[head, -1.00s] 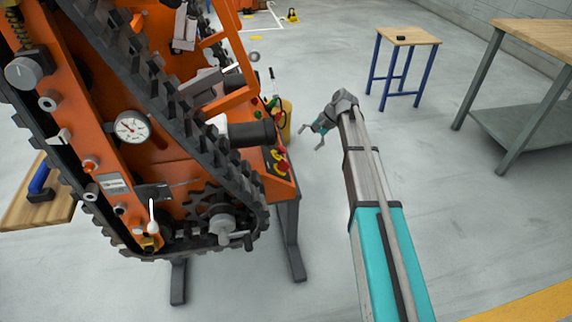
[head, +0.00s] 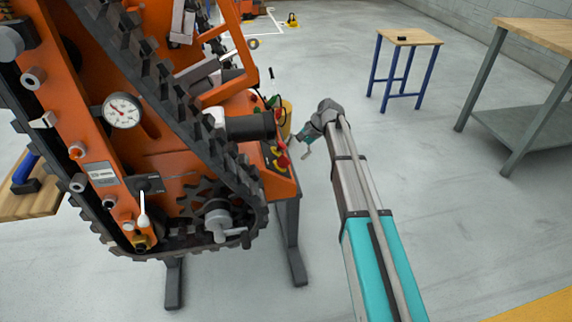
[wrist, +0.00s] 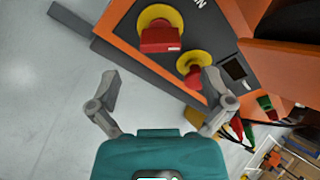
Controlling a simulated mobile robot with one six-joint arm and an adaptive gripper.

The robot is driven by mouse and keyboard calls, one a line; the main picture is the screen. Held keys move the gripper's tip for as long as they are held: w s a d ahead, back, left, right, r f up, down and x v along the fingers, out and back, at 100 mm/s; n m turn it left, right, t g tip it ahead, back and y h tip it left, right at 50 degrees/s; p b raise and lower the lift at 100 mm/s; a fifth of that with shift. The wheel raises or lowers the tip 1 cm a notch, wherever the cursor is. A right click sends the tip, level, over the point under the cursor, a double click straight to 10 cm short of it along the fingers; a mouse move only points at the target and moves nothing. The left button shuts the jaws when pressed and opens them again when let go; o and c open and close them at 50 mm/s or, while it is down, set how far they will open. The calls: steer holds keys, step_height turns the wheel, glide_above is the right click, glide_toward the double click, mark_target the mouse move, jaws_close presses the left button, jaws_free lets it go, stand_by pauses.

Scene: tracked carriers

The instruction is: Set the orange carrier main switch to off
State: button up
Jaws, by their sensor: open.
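The orange carrier (head: 88,130) stands at the left in the head view. Its control panel (wrist: 211,48) fills the upper right of the wrist view. A red block-shaped switch handle on a round yellow plate (wrist: 160,38) looks like the main switch; it also shows small in the head view (head: 282,161). A red knob on a smaller yellow disc (wrist: 193,74) sits beside it. My gripper (wrist: 162,82) is open and empty, with its fingers apart. It is just right of the panel in the head view (head: 303,146), apart from the switch. The switch's position marks are not readable.
A dark display (wrist: 234,70) and a green part (wrist: 265,103) lie beyond the red knob. The black track (head: 165,85) and a dark cylinder (head: 250,126) are left of my arm. A small table (head: 410,38) and a workbench (head: 540,28) stand behind right, with clear floor between.

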mark_target(287, 159)
steer(key=shift+b+x, duration=2.05)
steer(key=shift+x, duration=0.85)
steer(key=c, duration=1.1)
steer(key=shift+c, duration=0.2)
steer(key=n, duration=0.4)
steer(key=shift+s+d, duration=0.1)
steer(key=shift+n+y+b, duration=0.4)
steer(key=shift+n+b, duration=0.1)
steer(key=shift+n, duration=1.6)
